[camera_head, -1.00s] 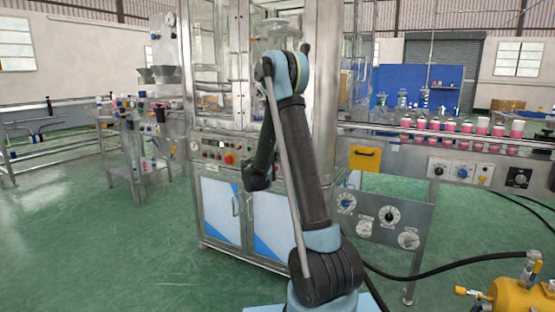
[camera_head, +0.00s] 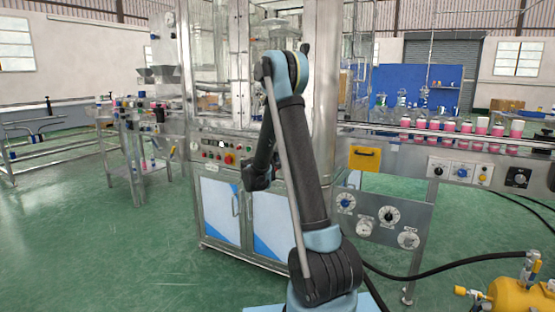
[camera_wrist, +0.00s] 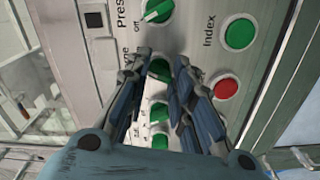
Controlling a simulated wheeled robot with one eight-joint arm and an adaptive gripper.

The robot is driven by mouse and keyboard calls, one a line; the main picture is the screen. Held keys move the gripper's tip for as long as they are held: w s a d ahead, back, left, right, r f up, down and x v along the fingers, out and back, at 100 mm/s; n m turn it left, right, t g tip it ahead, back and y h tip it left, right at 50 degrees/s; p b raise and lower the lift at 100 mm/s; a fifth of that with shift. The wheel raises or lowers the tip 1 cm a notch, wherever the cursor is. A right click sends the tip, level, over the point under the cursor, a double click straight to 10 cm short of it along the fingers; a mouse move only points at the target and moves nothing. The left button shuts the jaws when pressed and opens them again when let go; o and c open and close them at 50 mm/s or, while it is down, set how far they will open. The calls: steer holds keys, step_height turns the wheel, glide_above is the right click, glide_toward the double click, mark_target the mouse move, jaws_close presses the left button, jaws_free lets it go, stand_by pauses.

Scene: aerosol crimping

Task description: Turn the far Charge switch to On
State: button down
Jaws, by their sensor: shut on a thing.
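In the wrist view, the control panel (camera_wrist: 195,30) carries a column of green rotary switches. My gripper (camera_wrist: 164,62) is shut on a green switch (camera_wrist: 160,70), with one finger on each side of it. The label beside this switch is mostly hidden, so I cannot read its name or tell its setting. Another green switch (camera_wrist: 157,11) sits above it, its handle slanted, with "Off" lettered below left. Two more green switches (camera_wrist: 158,112) show between the fingers lower down.
A green button (camera_wrist: 239,34) labelled Index and a red button (camera_wrist: 227,89) are right of the fingers. The glazed cabinet (camera_head: 222,210) stands before my arm. A conveyor (camera_head: 400,143) with pink-and-white cans is at right. A yellow tank (camera_head: 515,297) is at lower right. Floor is open at left.

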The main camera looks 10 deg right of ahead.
steer(key=shift+a+m, duration=0.15)
steer(key=shift+m, duration=1.35)
steer(key=shift+w, duration=0.1)
steer(key=c, duration=1.5)
jaws_free()
steer(key=shift+o, duration=0.2)
